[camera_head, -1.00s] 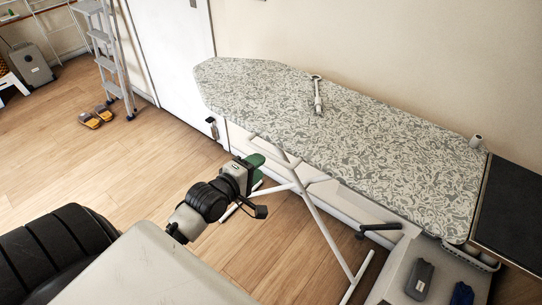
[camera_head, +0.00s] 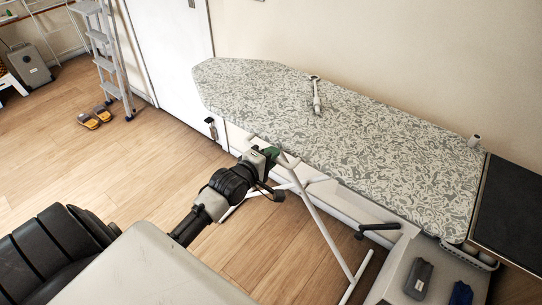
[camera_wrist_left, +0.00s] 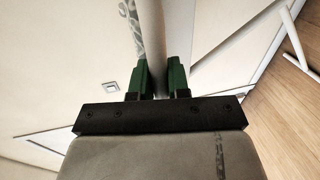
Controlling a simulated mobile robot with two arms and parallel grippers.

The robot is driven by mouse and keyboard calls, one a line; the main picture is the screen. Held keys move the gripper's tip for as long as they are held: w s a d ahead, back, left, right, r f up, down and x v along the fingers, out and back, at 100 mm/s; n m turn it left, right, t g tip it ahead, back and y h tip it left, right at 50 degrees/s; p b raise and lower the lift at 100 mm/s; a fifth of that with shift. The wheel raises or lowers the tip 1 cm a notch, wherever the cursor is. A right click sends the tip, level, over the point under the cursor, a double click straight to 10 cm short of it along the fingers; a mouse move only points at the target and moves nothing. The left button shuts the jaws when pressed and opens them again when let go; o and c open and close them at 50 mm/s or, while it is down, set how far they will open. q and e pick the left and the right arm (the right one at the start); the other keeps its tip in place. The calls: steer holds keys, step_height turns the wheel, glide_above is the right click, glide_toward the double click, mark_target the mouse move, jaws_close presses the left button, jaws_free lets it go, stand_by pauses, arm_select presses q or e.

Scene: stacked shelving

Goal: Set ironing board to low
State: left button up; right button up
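The ironing board (camera_head: 370,140) stands along the wall with a grey and white patterned cover, its top raised on crossed white legs (camera_head: 318,215). My left gripper (camera_head: 272,154) is under its near long edge, at the upper part of the legs. In the left wrist view, its two green fingers (camera_wrist_left: 160,78) sit close on either side of a white tube (camera_wrist_left: 152,35) of the board, which fills the gap between them. The exact contact is partly hidden. My right gripper is not in view.
A wrench-like metal tool (camera_head: 316,95) lies on the board. A dark-topped surface (camera_head: 512,210) and a white unit with a dark item (camera_head: 419,280) are at the right. A stepladder (camera_head: 106,50) and slippers (camera_head: 95,118) are far left. The left floor is mostly clear.

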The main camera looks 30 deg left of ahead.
arm_select(q)
jaws_close()
step_height(320, 180, down, 7)
steer(key=b, duration=0.2)
steer(key=shift+s, duration=0.2)
steer(key=shift+d, duration=0.1)
steer(key=o, duration=0.7)
jaws_free()
steer(key=shift+w, duration=0.1)
steer(key=shift+c, duration=0.2)
steer(key=shift+r, duration=0.2)
steer(key=v, duration=1)
steer(key=shift+s, duration=0.35)
